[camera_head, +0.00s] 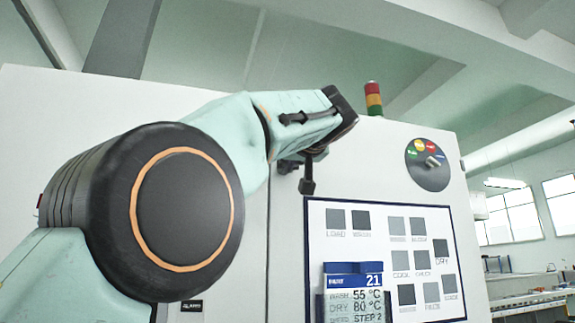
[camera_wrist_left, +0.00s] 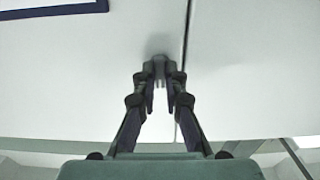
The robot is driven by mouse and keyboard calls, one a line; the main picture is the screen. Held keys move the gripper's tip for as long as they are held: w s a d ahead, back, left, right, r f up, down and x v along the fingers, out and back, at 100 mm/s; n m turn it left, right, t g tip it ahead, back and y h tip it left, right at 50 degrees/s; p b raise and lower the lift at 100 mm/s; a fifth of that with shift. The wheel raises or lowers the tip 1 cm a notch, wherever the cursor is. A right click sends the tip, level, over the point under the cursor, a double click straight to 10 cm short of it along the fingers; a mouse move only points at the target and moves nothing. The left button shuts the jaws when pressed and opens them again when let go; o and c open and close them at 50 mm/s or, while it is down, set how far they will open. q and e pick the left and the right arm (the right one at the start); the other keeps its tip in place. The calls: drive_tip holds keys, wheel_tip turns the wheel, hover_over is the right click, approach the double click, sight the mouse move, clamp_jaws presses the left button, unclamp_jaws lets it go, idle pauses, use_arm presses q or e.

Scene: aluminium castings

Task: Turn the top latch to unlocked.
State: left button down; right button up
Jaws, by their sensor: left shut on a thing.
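The top latch (camera_wrist_left: 159,66) is a small dark grey handle on the white cabinet front, beside a vertical door seam. In the left wrist view it sits between the fingertips of my left gripper (camera_wrist_left: 160,82). The two dark fingers converge on it, shut on its end. In the head view my left gripper (camera_head: 290,166) is at the cabinet front, mostly hidden behind my wrist, and I cannot make out the latch there. Its turn position is hard to tell. My right gripper is not in view.
The white cabinet (camera_head: 287,235) fills the middle. A blue-framed button panel (camera_head: 433,222) and a display (camera_head: 354,292) are lower right of the gripper. A round dial (camera_head: 428,172) is further right, and a signal lamp (camera_head: 373,98) stands on top. The front above the panel is clear.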

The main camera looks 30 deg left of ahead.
use_arm(q)
drive_tip(key=c, duration=1.4)
unclamp_jaws()
drive_tip(key=v, duration=0.7)
drive_tip(key=shift+s+d, duration=0.2)
drive_tip(key=shift+s+r, duration=0.1)
drive_tip(key=shift+s, duration=0.05)
